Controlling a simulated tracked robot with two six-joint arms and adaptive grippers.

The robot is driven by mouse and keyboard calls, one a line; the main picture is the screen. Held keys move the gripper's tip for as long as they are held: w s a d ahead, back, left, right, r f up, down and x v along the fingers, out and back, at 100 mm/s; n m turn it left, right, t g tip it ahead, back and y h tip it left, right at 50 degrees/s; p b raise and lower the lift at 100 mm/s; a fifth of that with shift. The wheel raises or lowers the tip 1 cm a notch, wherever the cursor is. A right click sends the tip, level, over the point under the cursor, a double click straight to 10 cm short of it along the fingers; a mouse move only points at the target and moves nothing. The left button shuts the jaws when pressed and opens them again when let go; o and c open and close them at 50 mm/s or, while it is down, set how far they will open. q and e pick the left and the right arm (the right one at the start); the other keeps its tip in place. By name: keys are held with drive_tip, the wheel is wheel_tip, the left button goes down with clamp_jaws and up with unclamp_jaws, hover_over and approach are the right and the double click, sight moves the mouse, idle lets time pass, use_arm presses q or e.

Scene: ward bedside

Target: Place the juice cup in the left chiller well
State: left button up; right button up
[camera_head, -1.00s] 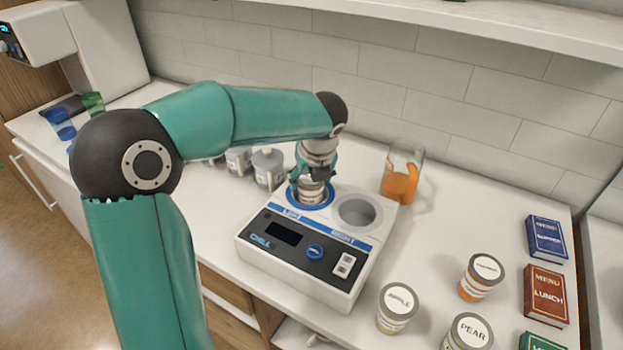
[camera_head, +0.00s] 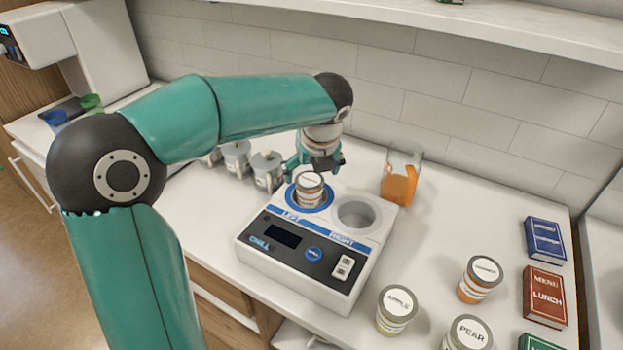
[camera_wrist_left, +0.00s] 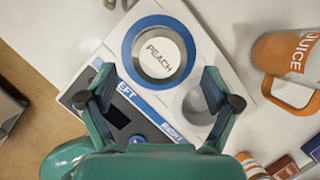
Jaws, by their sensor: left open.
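A small juice cup with a white lid reading PEACH (camera_head: 309,186) sits upright in the blue-ringed left well of the chiller (camera_head: 290,285). The wrist view shows its lid (camera_wrist_left: 160,56) inside the blue ring. My left gripper (camera_head: 316,166) is open and empty, above and just behind the cup, apart from it. In the wrist view, its spread fingers (camera_wrist_left: 158,80) stand either side of the cup. The right well (camera_head: 357,213) is empty. My right gripper is out of view.
A juice jug (camera_head: 400,182) stands behind the chiller's right side. Lidded grey jars (camera_head: 266,170) stand to its left. Other cups, APPLE (camera_head: 396,308), PEAR (camera_head: 468,333) and an orange one (camera_head: 480,278), stand front right, near menu boxes (camera_head: 545,296). The counter between is clear.

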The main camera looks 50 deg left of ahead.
use_arm(q)
drive_tip(key=v, duration=0.7)
drive_tip(key=shift+r, duration=0.2)
drive_tip(key=shift+s+d, duration=0.1)
